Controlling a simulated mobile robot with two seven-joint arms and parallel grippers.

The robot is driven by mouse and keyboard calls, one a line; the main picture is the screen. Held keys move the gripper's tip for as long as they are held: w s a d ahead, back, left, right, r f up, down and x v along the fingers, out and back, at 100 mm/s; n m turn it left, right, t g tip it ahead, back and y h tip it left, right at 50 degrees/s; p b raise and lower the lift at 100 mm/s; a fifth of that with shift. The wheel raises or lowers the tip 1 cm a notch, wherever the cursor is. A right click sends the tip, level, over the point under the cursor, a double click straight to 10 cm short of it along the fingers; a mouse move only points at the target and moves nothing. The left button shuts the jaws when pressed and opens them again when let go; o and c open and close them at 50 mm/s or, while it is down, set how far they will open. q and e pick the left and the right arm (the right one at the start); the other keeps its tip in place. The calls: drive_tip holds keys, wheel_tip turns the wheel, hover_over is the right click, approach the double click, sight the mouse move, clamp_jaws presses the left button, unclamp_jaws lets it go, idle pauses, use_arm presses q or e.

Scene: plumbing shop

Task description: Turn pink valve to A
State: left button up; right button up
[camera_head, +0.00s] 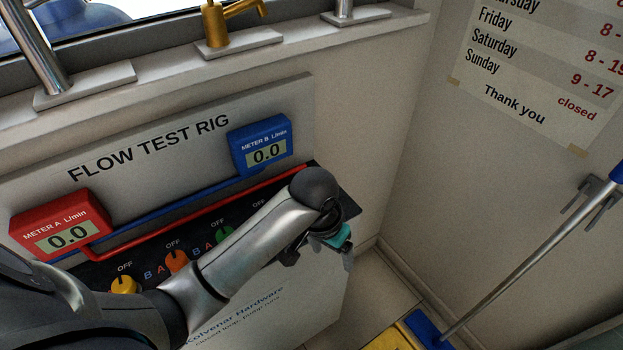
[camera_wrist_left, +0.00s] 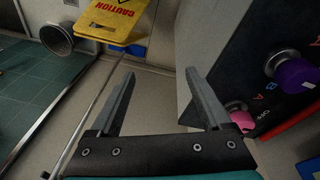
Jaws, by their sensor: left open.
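The pink valve (camera_wrist_left: 241,120) is a round knob on the dark panel (camera_wrist_left: 248,60), at the right in the left wrist view. Part of an "A" and an "OFF" label show near it. I cannot tell its exact setting. In the head view my left arm hides it. My left gripper (camera_head: 320,254) is at the right end of the panel. In the wrist view the left gripper (camera_wrist_left: 160,74) is open with nothing between its fingers. Its right finger is close to the pink valve in the picture; I see no grip on it. My right gripper is not in view.
A purple valve (camera_wrist_left: 293,76) is beside the pink one. Yellow (camera_head: 124,285), orange (camera_head: 176,261) and green (camera_head: 225,236) valves line the panel. Meter A (camera_head: 60,228) and meter B (camera_head: 262,145) read 0.0. A yellow caution sign (camera_wrist_left: 112,20) stands on the floor beyond.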

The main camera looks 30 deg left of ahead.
use_arm(q)
drive_tip(key=w+a+r+n+g+y, duration=0.15)
drive_tip(key=w+a+r+n, duration=0.35)
drive_tip(key=w+a+r, duration=0.8)
drive_tip(key=f, duration=0.4)
drive_tip(key=d+f+b, duration=0.1)
drive_tip(key=f, duration=0.3)
drive_tip(key=f+b, duration=0.1)
drive_tip(key=f, duration=0.3)
drive_tip(key=shift+w+d+f, duration=0.35)
drive_tip(key=shift+d+f, duration=0.05)
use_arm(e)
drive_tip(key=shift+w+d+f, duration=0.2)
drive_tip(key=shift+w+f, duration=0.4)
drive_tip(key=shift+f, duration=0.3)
use_arm(q)
clamp_jaws()
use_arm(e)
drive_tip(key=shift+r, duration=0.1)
